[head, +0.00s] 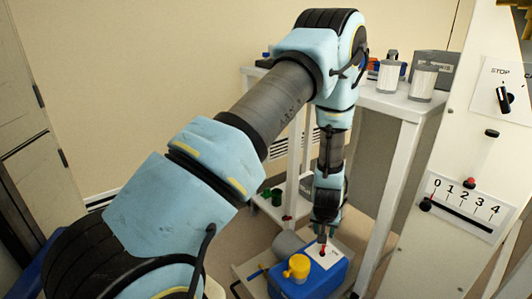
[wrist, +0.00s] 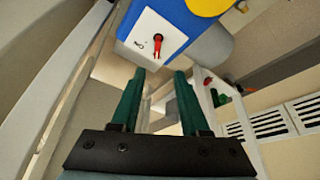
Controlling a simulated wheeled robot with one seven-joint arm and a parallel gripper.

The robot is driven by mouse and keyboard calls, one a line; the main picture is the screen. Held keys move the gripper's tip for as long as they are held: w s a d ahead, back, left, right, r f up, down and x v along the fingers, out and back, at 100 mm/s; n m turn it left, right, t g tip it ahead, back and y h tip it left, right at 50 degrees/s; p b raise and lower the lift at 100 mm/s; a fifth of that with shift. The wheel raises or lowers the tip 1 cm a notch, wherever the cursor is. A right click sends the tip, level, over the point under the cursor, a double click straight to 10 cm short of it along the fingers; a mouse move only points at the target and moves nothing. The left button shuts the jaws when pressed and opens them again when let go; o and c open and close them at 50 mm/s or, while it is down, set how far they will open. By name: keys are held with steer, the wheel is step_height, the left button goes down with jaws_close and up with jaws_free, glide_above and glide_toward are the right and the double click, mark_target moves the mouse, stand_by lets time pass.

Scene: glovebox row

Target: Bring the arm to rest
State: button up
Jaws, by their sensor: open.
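My arm reaches up from the lower left in the head view, bends at the top and hangs down on the right. My gripper (head: 327,219) is at its lower end, just above or beside a blue box (head: 318,285) with a yellow cap (head: 298,266). In the wrist view my gripper (wrist: 158,76) has its two green fingers apart with nothing between them. Ahead of the fingertips is the blue box's white panel (wrist: 141,33) with a red lever (wrist: 157,47). A gap seems to show between fingertips and lever; contact cannot be told in the head view.
A white shelf (head: 393,106) with grey-and-white canisters (head: 424,82) stands behind the arm; its legs are close to my gripper. A white panel (head: 468,206) with a slider scale and a STOP knob (head: 503,98) is at the right. Green cups (head: 273,195) stand on a lower shelf.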

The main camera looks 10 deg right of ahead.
steer(key=w+a+r+n+g, duration=0.1)
steer(key=w+a+r+n, duration=0.15)
steer(key=a+r, duration=1.3)
steer(key=s+a+r+n+y, duration=0.1)
steer(key=s+a+r, duration=0.25)
steer(key=a, duration=0.25)
steer(key=s+a+r+n+g, duration=0.1)
steer(key=s+a+r, duration=0.25)
steer(key=a, duration=0.25)
steer(key=s+a+r+y, duration=0.1)
steer(key=s+a+r, duration=0.25)
steer(key=a, duration=0.25)
step_height(320, 180, up, 19)
steer(key=p, duration=1.8)
steer(key=shift+f, duration=0.15)
steer(key=shift+w+a, duration=0.1)
